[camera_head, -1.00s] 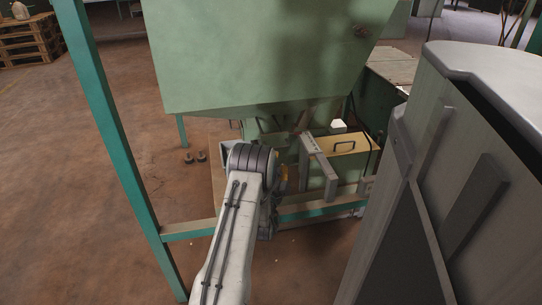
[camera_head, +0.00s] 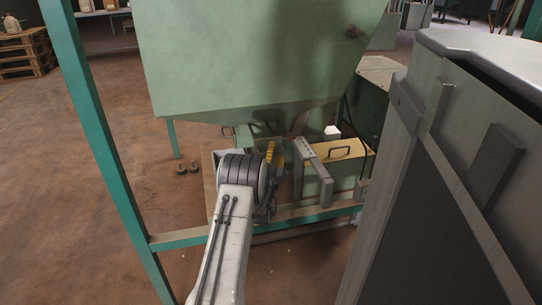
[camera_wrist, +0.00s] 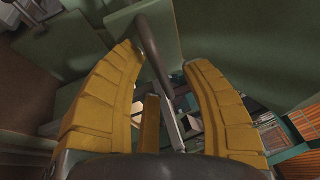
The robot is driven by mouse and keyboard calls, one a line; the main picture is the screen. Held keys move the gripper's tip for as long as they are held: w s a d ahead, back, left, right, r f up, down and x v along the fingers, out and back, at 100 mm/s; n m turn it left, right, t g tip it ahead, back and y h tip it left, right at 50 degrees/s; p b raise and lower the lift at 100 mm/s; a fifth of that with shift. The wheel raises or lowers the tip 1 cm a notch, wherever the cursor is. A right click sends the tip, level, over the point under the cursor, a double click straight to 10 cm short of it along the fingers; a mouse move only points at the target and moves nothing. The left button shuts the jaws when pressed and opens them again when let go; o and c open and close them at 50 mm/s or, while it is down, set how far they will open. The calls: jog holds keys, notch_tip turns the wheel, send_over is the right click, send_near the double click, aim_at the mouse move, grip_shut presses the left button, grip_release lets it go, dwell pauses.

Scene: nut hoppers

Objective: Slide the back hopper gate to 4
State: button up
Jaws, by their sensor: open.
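The back hopper (camera_head: 255,60) is a large pale-green bin that narrows to an outlet above the bench. In the wrist view, a dark rounded bar (camera_wrist: 152,45) that looks like the gate handle runs between my fingers, with a pale metal strip (camera_wrist: 172,122) below it. I cannot tell whether either finger touches the bar. My gripper (camera_wrist: 163,64) has yellow fingers spread wide apart. In the head view it (camera_head: 274,158) is under the hopper outlet, partly hidden by my wrist. No gate scale or number is readable.
A grey metal bracket (camera_head: 313,172) stands just right of my gripper, beside a box with a yellowish lid and handle (camera_head: 340,149). A teal frame post (camera_head: 100,150) rises at left. Open floor lies at left.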

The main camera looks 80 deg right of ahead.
jog(key=shift+o, duration=0.2)
grip_shut()
dwell(0.4)
